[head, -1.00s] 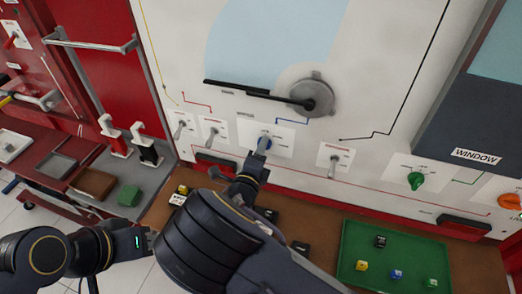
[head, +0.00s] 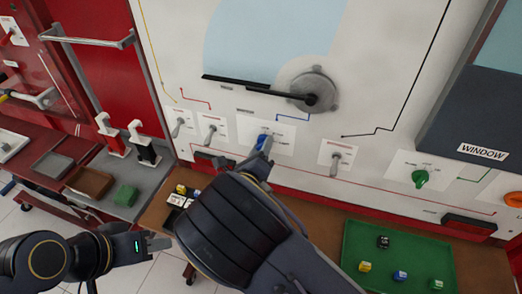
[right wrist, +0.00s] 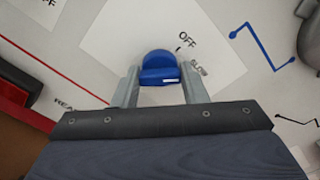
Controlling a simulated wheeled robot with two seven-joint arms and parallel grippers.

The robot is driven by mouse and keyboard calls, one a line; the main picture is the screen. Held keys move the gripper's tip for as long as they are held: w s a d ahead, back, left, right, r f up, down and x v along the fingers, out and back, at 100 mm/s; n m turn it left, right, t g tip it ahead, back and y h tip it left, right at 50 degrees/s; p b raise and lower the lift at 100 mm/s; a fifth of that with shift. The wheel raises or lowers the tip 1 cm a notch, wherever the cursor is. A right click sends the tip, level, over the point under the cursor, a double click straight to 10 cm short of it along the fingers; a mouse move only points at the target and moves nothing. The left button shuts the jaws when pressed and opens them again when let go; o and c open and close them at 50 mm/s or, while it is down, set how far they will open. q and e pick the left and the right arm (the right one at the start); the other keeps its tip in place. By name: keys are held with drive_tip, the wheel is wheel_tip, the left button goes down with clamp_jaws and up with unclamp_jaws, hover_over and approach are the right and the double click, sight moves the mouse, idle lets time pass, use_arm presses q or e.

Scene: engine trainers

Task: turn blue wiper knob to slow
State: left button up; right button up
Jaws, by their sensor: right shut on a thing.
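The blue wiper knob (right wrist: 158,68) sits on a white label plate on the upright panel. In the right wrist view it lies between the two fingers of my right gripper (right wrist: 160,85), which is shut on it. Its grip bar lies across the picture, with a white mark at its right end, toward the SLOW print (right wrist: 198,68). OFF (right wrist: 188,38) is printed above that. In the head view my right gripper (head: 260,152) partly covers the knob (head: 262,141). My left gripper (head: 157,242) is low at the left, away from the panel; its finger gap is unclear.
Toggle switches (head: 210,132) stand left of the knob and another (head: 336,160) to its right. A green knob (head: 420,178) is farther right. A wiper arm (head: 260,92) lies above. A green tray (head: 365,235) holds several small cubes on the bench below.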

drive_tip(key=shift+f+m, duration=0.1)
drive_tip(key=shift+m, duration=0.3)
drive_tip(key=o, duration=1)
